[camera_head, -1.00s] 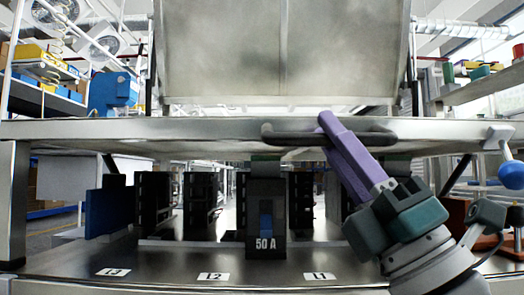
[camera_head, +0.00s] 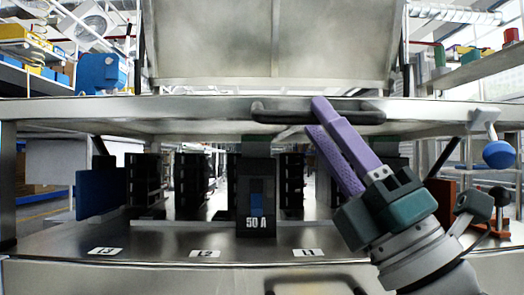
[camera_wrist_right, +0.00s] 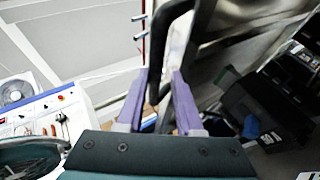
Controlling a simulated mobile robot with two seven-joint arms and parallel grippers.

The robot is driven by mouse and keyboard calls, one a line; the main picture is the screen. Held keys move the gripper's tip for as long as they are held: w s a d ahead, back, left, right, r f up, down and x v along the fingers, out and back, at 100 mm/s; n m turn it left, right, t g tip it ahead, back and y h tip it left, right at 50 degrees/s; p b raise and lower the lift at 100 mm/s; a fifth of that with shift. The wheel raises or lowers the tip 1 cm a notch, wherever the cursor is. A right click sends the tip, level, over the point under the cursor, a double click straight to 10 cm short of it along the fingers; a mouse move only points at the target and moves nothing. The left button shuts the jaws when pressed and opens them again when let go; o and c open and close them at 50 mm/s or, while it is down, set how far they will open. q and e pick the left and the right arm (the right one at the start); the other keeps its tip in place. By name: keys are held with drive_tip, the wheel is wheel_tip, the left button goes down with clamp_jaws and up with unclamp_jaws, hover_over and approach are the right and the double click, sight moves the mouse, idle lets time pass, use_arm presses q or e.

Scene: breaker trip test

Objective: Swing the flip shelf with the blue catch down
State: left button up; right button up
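The flip shelf (camera_head: 200,108) is a flat metal panel lying about level across the head view, with a dark bar handle (camera_head: 275,117) along its front edge. The blue catch (camera_head: 498,154) is a round knob hanging at the shelf's right end. My right gripper (camera_head: 315,116) has purple fingers, spread apart, at the middle of the handle. One finger shows above the other there. In the right wrist view the dark handle (camera_wrist_right: 172,28) runs down toward the gap between the fingertips; whether they touch it is unclear. My left gripper is not in view.
Below the shelf stand several dark breakers, one marked 50 A (camera_head: 257,200), above labels on a metal deck (camera_head: 160,240). A large raised metal panel (camera_head: 270,45) stands behind. A blue plate (camera_head: 100,193) is at left. A dark lever (camera_head: 501,196) is at right.

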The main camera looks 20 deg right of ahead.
drive_tip(key=v, duration=0.9)
drive_tip(key=shift+s+f+p, duration=0.15)
drive_tip(key=shift+f+p, duration=0.1)
drive_tip(key=shift+p, duration=0.2)
